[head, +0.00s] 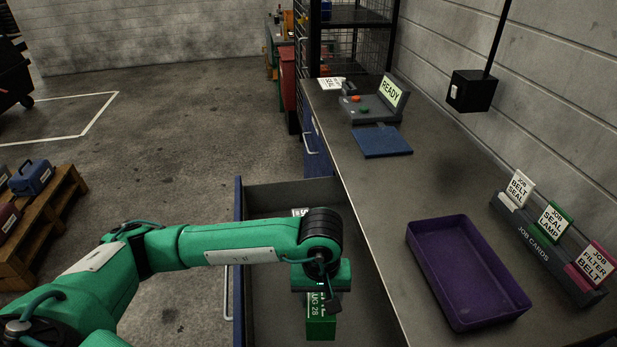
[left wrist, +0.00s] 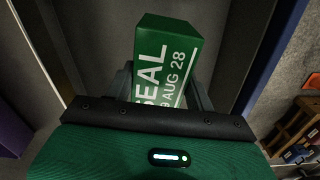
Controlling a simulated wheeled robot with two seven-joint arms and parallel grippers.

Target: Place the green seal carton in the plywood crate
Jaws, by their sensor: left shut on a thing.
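The green seal carton (head: 321,328) hangs below my left gripper (head: 322,296), within the outline of an open drawer. In the left wrist view the carton (left wrist: 167,42) shows white lettering reading SEAL and AUG 28. My left gripper (left wrist: 165,88) is shut on it, with a finger on each side. How high the carton is above the drawer floor I cannot tell. I see no plywood crate in these frames. My right gripper is not in view.
The open drawer (head: 262,200) juts out from the bench (head: 372,215); a white-labelled item (head: 299,212) shows inside. A purple tray (head: 468,270), job card rack (head: 548,250), blue mat (head: 381,141) and READY console (head: 374,104) are on the bench. A wooden pallet (head: 45,222) stands at left.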

